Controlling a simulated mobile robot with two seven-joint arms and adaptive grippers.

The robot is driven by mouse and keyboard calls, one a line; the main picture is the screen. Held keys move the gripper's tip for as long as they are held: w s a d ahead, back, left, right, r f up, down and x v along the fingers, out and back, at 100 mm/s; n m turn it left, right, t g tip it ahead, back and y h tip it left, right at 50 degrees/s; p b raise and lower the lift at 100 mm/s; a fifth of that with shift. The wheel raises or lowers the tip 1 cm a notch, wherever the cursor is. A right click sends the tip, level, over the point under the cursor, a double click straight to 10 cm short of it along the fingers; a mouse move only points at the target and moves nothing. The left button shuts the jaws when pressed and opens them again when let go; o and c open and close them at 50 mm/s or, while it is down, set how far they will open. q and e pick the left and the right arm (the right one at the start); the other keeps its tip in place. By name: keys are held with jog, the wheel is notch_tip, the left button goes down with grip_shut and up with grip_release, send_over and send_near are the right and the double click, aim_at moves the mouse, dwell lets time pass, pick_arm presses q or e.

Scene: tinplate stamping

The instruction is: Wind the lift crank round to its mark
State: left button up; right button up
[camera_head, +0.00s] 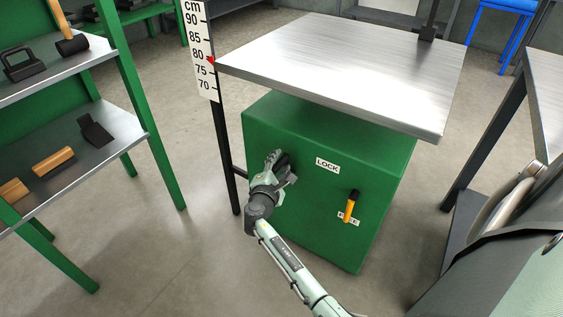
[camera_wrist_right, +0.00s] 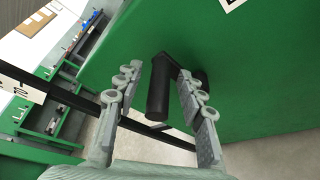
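The lift table is a green cabinet (camera_head: 300,125) under a steel top (camera_head: 345,65). The crank's black handle (camera_wrist_right: 160,90) points toward my right wrist camera, its arm running to a dark hub on the green face. My right gripper (camera_head: 277,168) is at the cabinet's left part and hides most of the crank in the head view. In the wrist view its fingers (camera_wrist_right: 155,95) stand apart on both sides of the handle, with a gap visible on the left. A red pointer (camera_head: 211,59) sits just below 80 on the cm scale (camera_head: 203,45). My left gripper is out of view.
An orange lever (camera_head: 350,207) on the cabinet hangs down over the lower label, below the LOCK label (camera_head: 327,165). A green shelf rack (camera_head: 155,140) with tools stands left. A dark machine (camera_head: 500,235) stands right. The floor between rack and cabinet is clear.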

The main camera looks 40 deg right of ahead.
jog(key=shift+c, duration=0.6)
grip_shut()
jog(key=shift+w, duration=0.1)
